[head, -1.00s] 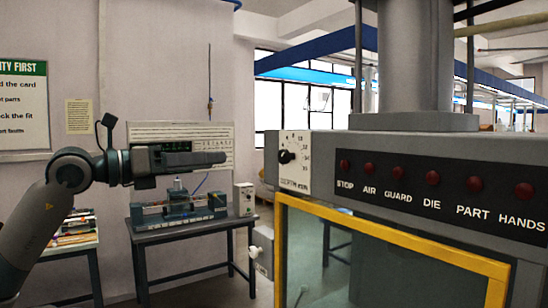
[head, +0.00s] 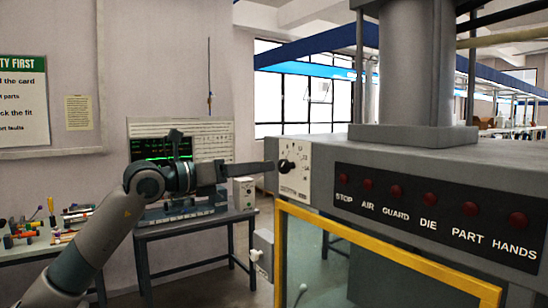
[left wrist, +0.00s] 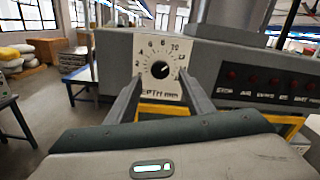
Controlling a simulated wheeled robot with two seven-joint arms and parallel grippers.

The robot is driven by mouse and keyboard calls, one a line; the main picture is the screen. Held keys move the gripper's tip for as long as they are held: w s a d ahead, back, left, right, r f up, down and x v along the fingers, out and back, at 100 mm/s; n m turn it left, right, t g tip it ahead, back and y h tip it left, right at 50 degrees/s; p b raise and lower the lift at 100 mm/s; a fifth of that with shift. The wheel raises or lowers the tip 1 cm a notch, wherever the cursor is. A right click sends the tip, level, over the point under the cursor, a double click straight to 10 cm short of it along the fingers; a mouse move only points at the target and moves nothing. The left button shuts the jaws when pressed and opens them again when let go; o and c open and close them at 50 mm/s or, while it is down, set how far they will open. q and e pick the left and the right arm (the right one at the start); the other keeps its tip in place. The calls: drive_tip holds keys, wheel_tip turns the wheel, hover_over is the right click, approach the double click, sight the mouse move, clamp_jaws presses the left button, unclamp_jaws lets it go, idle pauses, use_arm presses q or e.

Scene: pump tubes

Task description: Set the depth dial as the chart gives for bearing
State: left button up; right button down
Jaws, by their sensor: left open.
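The depth dial is a black knob (head: 285,167) on a white plate (head: 297,181) at the left end of the grey machine housing. In the left wrist view the knob (left wrist: 160,69) sits centred on its plate, with numbers in an arc above and "DEPTH" lettering below; its exact setting is too small to read. My left gripper (head: 269,167) points at the dial, its tips close to the plate. In the left wrist view its fingers (left wrist: 160,76) are spread, one either side of the knob; contact is unclear. A pale chart-like panel (head: 213,139) hangs behind my arm, its text unreadable. My right gripper is not seen.
A row of red lamps (head: 430,199) labelled STOP to HANDS runs along the housing. A yellow-framed guard (head: 400,252) is below the dial. A bench (head: 190,232) and a side table (head: 45,252) stand at the left. A dark screen with a green trace (head: 157,148) is behind my arm.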

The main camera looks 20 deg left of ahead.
sight(281, 166)
use_arm(q)
drive_tip(key=p+x, duration=0.1)
drive_tip(key=x, duration=0.3)
drive_tip(key=shift+d+r+p, duration=0.1)
drive_tip(key=shift+r+p, duration=0.05)
drive_tip(key=shift+p, duration=0.25)
drive_tip(key=shift+x, duration=0.85)
drive_tip(key=c, duration=1)
